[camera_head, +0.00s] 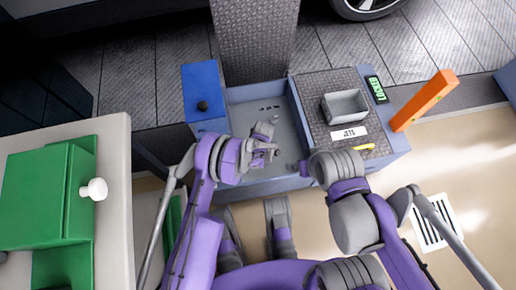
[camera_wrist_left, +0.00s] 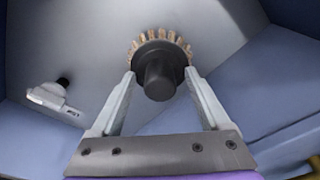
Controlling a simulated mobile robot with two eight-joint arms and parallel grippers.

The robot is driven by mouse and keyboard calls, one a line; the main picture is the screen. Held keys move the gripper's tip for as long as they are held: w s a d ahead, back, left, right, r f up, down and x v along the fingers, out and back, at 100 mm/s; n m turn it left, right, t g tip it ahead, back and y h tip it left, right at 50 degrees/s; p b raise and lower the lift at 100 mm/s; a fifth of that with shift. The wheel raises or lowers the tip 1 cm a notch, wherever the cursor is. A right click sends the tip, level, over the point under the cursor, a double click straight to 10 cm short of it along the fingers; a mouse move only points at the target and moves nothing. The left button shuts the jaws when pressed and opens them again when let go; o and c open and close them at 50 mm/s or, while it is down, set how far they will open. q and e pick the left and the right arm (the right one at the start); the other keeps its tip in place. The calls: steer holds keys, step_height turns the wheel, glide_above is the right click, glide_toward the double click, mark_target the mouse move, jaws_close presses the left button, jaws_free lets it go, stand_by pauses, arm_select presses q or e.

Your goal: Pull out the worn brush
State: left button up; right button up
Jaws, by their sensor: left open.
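The brush (camera_wrist_left: 160,68) shows in the left wrist view as a dark round hub with a ring of tan bristles, set against the grey inner surface of the basin (camera_head: 262,98). My left gripper (camera_wrist_left: 160,84) is open, with one finger on each side of the dark hub; I cannot tell whether they touch it. In the head view my left gripper (camera_head: 268,145) is low over the basin, and I cannot make out the brush there. My right gripper (camera_head: 302,168) is just right of it near the basin's front; its jaws are too small to read.
A grey bin (camera_head: 345,106) and a "JETS" label (camera_head: 349,133) are on the textured panel to the right. A green "LOCKED" sign (camera_head: 376,89) and an orange bar (camera_head: 424,100) stand beyond. A blue box (camera_head: 203,88) is left; a white-knobbed green box (camera_head: 60,195) is nearer.

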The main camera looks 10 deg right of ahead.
arm_select(q)
jaws_close()
steer(key=c, duration=0.8)
jaws_free()
steer(key=c, duration=0.3)
steer(key=shift+c, duration=0.2)
steer(key=shift+r, duration=0.45)
steer(key=shift+r+p, duration=1.8)
steer(key=shift+r, duration=1.6)
